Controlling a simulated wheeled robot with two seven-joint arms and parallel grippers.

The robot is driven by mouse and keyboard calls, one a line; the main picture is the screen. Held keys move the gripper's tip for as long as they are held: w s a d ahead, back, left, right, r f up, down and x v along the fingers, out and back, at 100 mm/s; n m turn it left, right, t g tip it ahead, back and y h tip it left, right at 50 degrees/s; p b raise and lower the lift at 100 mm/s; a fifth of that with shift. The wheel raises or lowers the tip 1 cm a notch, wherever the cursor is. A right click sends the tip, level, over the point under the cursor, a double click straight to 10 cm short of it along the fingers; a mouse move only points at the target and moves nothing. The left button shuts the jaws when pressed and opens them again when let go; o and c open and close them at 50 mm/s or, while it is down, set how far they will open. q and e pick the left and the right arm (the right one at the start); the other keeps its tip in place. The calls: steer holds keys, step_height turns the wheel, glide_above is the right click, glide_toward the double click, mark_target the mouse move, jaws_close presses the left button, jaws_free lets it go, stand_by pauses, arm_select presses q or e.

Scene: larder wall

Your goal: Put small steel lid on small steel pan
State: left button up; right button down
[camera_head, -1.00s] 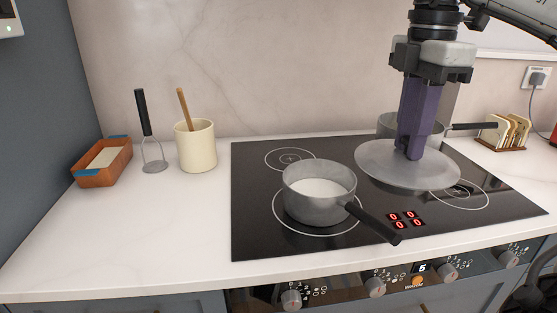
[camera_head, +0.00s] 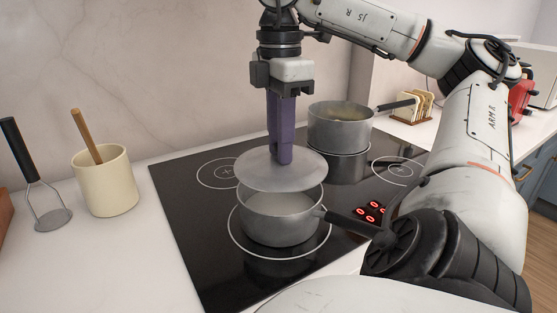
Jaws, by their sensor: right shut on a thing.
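The small steel lid (camera_head: 258,177) is a pale grey disc held level by my right gripper (camera_head: 285,157), whose purple fingers are shut on it at its top middle. The small steel pan (camera_head: 278,222) stands upright on the front hob ring, its dark handle (camera_head: 350,222) pointing right. The lid hangs just above the pan and covers the back of its opening in the view. A gap shows between the lid and the pan's front rim. The fingers hide the lid's knob. My left gripper is not in view.
A larger steel pot (camera_head: 338,128) stands on the back of the black hob (camera_head: 190,215). A cream crock (camera_head: 106,185) with a wooden utensil and a masher (camera_head: 50,212) stand at the left. A toast rack (camera_head: 413,105) stands at the back right.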

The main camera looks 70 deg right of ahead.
step_height(320, 180, down, 3)
steer(key=shift+r+b, duration=0.1)
steer(key=shift+b, duration=0.3)
steer(key=shift+f+b, duration=0.6)
steer(key=shift+f, duration=0.2)
steer(key=c, duration=1.5)
jaws_free()
steer(key=shift+r, duration=0.1)
steer(key=shift+c, duration=0.2)
